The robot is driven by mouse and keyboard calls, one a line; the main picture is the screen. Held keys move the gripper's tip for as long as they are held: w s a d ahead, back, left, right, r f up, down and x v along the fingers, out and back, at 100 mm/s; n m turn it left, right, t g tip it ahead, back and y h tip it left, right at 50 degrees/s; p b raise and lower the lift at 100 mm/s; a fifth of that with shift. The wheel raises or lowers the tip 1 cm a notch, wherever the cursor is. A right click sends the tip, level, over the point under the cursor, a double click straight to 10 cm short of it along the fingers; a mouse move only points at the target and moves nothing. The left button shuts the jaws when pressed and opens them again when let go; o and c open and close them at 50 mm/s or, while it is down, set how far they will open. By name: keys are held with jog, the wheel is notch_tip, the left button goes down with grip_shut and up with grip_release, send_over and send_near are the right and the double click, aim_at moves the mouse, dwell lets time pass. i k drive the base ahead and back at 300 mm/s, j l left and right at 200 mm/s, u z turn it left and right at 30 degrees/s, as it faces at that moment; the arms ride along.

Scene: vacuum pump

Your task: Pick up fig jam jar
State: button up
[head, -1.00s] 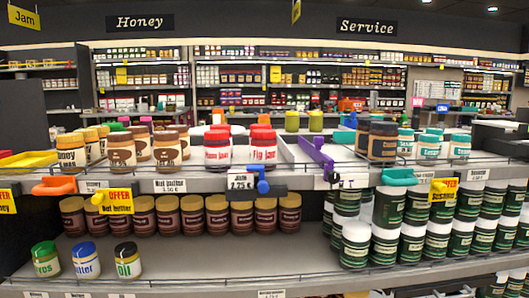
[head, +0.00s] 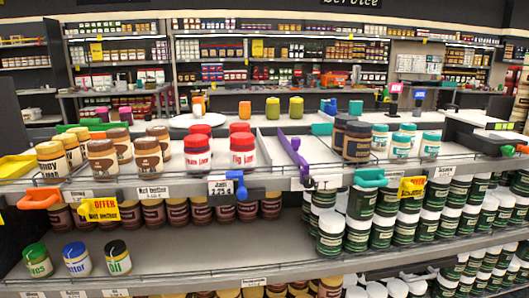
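The fig jam jar (head: 243,153) has a red lid and a white label reading "Fig Jam". It stands upright at the front of the upper shelf in the head view, just left of the picture's middle. Another red-lidded jar (head: 240,128) stands behind it, its label hidden. Left of it, with a gap between, is a similar red-lidded jar whose label seems to read "Plum Jam" (head: 197,155). My gripper is not in this view.
A wire rail and a blue clip with a price tag (head: 221,188) run along the shelf front below the jar. A purple divider (head: 295,158) stands to its right, with bare shelf (head: 272,146) between. Brown-lidded jars (head: 148,156) stand left, dark jars (head: 357,142) right.

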aim_at(242, 145)
jog(key=i+j+z, duration=0.1)
jog(key=j+z, duration=0.9)
jog(key=j, duration=0.8)
jog(key=i+j, duration=0.1)
jog(key=j, duration=0.2)
jog(key=i+j, duration=0.1)
jog(key=j, duration=0.2)
jog(key=i+j, duration=0.1)
jog(key=j, duration=0.2)
jog(key=i, duration=0.7)
